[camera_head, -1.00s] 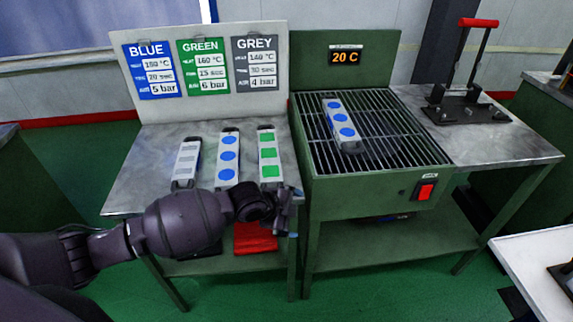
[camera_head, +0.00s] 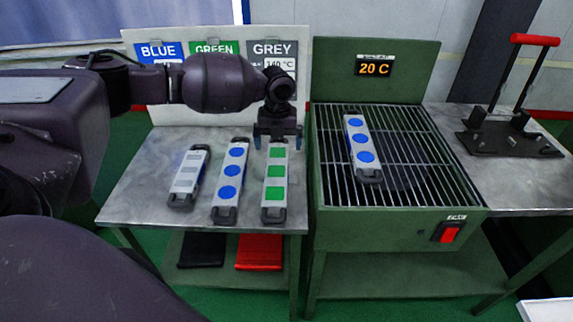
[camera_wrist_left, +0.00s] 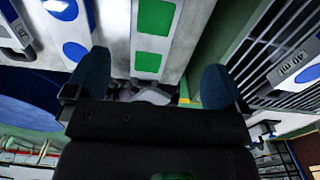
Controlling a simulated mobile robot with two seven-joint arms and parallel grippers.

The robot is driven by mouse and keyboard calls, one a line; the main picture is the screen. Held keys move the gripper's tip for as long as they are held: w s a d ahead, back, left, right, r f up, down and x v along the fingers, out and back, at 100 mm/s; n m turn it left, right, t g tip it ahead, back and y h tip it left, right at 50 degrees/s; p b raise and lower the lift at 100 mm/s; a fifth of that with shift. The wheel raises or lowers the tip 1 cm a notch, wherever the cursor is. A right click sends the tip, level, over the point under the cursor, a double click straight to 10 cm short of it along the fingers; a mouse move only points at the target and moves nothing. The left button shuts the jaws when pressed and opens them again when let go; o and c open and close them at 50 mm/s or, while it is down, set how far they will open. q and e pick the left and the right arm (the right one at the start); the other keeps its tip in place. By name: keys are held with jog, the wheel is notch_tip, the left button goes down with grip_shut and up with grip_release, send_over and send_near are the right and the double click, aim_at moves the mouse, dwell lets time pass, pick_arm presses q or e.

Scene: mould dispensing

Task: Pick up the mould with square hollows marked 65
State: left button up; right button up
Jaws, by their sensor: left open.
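A mould with green square hollows (camera_head: 275,186) lies on the metal table. Left of it lie a mould with blue round hollows (camera_head: 231,180) and a mould with grey square-looking hollows (camera_head: 190,177). I cannot read a 65 on any of them. My left gripper (camera_head: 278,143) is open and empty, over the far end of the green-hollow mould, its fingers one to each side; I cannot tell the height gap. In the left wrist view the green-hollow mould (camera_wrist_left: 148,42) shows between and beyond the spread fingertips (camera_wrist_left: 155,82). My right gripper is not in view.
Another blue-hollow mould (camera_head: 358,150) lies on the grill (camera_head: 420,185) to the right, whose display (camera_head: 374,68) reads 20 C. A sign board (camera_head: 215,40) stands behind the table, partly hidden by my arm. A red-handled press (camera_head: 510,130) stands far right.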

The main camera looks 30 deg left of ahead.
aim_at(276, 171)
pick_arm(q)
jog(key=shift+s+f, duration=0.2)
jog(key=shift+f, duration=0.9)
notch_tip(276, 171, down, 3)
jog(key=shift+f+b, duration=0.1)
jog(key=shift+b, duration=0.25)
jog(key=shift+a+f, duration=0.15)
jog(key=shift+f, duration=0.4)
jog(key=shift+w+a+f+b, duration=0.1)
jog(key=shift+a+f+b, duration=0.05)
jog(key=shift+f, duration=0.9)
jog(key=shift+w+a+f+b, duration=0.1)
jog(key=shift+f+b, duration=0.05)
jog(key=shift+f, duration=0.9)
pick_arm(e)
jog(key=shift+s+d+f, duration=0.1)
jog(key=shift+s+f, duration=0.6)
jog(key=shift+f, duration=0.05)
pick_arm(q)
jog(key=shift+s, duration=0.1)
jog(key=c, duration=1.3)
jog(key=shift+r, duration=0.1)
jog(key=shift+c, duration=0.7)
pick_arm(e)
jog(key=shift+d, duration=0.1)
pick_arm(q)
jog(key=shift+r, duration=0.1)
